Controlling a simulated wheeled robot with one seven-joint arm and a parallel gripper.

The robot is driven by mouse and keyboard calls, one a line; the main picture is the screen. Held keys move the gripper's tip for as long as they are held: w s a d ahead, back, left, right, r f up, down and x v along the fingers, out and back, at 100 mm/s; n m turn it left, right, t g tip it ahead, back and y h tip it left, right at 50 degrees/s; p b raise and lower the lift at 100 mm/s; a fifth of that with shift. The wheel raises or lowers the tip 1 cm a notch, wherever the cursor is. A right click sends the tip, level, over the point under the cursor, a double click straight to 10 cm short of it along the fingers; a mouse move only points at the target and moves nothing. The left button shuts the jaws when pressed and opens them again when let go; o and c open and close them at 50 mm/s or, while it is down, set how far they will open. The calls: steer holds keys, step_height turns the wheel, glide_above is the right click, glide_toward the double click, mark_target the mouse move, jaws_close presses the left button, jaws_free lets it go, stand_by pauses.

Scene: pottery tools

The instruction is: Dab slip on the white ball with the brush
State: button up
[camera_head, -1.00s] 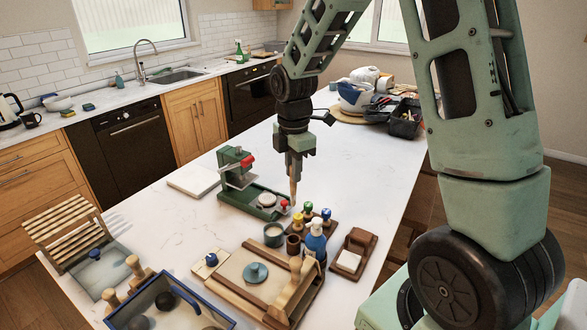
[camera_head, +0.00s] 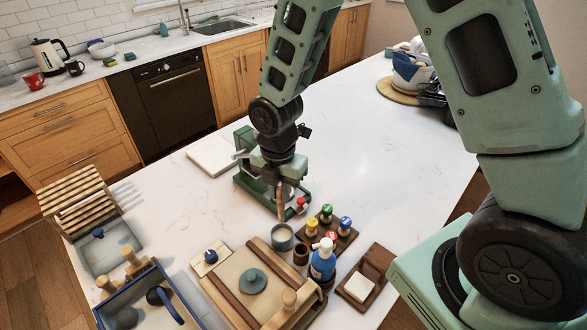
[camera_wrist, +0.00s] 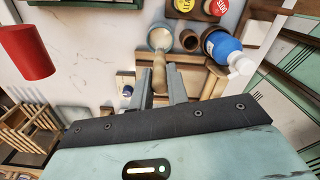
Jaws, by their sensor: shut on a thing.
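My gripper (camera_head: 280,184) is shut on a wooden-handled brush (camera_head: 281,207) and holds it pointing down over the table. The brush also shows between the fingers in the wrist view (camera_wrist: 159,76). A teal cup (camera_head: 282,238) with cream-coloured contents, which look like slip, stands just below the brush. In the wrist view the cup (camera_wrist: 160,38) appears just beyond the brush end. I cannot tell whether the brush touches the cup or its contents. I cannot make out a white ball. My gripper hides part of the green stand (camera_head: 245,180) behind it.
Beside the cup are a brown pot (camera_head: 301,254), a rack of colour-topped pieces (camera_head: 343,239) and a blue bottle (camera_head: 322,262). A wooden board (camera_head: 231,277) and blue-rimmed tray (camera_head: 190,310) lie in front.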

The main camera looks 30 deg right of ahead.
mark_target(281, 212)
steer(key=shift+f+b, duration=3.35)
steer(key=shift+f, duration=0.65)
steer(key=shift+r, duration=0.1)
step_height(281, 212, up, 7)
steer(key=p, duration=0.6)
